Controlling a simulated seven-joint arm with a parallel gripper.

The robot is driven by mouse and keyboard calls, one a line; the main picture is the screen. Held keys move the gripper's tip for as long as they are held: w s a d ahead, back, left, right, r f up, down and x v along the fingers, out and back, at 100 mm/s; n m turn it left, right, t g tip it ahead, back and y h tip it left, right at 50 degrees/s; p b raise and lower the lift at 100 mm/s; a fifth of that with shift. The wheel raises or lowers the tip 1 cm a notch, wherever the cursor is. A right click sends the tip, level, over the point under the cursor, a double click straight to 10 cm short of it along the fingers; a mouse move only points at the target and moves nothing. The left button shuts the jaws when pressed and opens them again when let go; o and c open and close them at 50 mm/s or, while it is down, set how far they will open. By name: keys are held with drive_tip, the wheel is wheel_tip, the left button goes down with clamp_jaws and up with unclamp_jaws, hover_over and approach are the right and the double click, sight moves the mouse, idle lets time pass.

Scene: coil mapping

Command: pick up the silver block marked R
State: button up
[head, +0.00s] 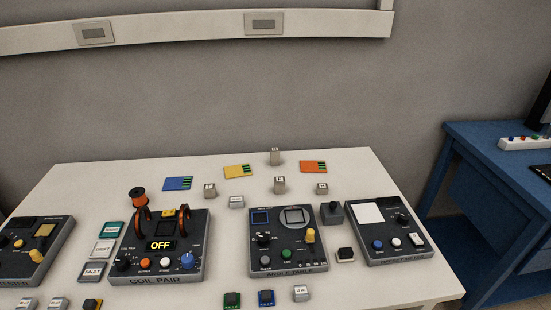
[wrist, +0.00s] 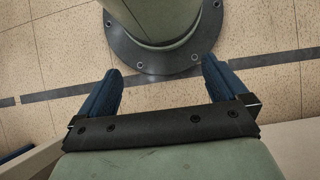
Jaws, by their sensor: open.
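Several small silver blocks with dark marks on their tops stand on the white table (head: 90,185) in the head view. One silver block (head: 210,190) is behind the coil pair box, and another (head: 237,202) lies to its right. One more (head: 301,293) is near the front. The marks are too small for me to tell which is R. My gripper (wrist: 161,70) is open and empty in the wrist view, over the floor and away from the table.
The coil pair box (head: 160,250), the angle table box (head: 285,245) and another control box (head: 385,232) occupy the table. Blue (head: 177,184), yellow (head: 239,171) and orange (head: 313,167) cards lie behind them. A blue desk (head: 490,170) stands at the right.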

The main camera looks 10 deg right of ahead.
idle(0.4)
drive_tip(key=c, duration=0.6)
drive_tip(key=shift+c, duration=0.2)
